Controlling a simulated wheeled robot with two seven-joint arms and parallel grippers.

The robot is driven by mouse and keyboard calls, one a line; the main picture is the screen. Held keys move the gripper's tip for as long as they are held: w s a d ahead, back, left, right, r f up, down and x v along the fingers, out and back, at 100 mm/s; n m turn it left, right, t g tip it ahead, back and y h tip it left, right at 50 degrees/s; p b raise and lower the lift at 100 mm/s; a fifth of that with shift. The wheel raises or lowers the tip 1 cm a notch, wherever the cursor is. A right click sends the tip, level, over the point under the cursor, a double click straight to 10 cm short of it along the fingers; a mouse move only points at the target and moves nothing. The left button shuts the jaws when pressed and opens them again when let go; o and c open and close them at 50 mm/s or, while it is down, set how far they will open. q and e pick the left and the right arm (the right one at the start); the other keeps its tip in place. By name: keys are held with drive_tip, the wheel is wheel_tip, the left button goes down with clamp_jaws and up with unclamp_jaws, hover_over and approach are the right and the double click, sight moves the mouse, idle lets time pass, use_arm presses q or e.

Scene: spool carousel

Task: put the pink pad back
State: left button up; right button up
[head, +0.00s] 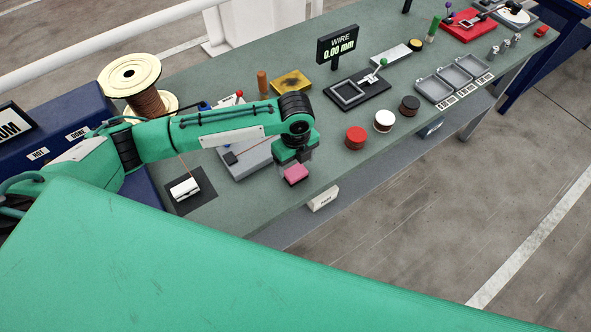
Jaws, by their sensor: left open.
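The pink pad (295,175) shows directly below my left gripper (294,160), near the front edge of the green bench (330,160). My left arm reaches in from the left, and its gripper points down with its jaws open. The gripper hides the area just behind the pad. I cannot tell whether the fingers touch the pad or whether it rests on the bench. A white labelled holder (323,198) sits at the bench's front edge, to the right of and below the pad; its lettering is too small to read surely. My right gripper is not in view.
Red (355,138), white (384,121) and black (409,105) spools stand right of the gripper. A grey fixture (245,160) is partly behind my arm. A large wire spool (133,82) stands left. A display post (338,45) stands at the back.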

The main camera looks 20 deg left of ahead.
sight(296, 171)
use_arm(q)
wheel_tip(296, 171, up, 8)
drive_tip(key=b, duration=0.1)
drive_tip(key=shift+f, duration=0.2)
idle(0.4)
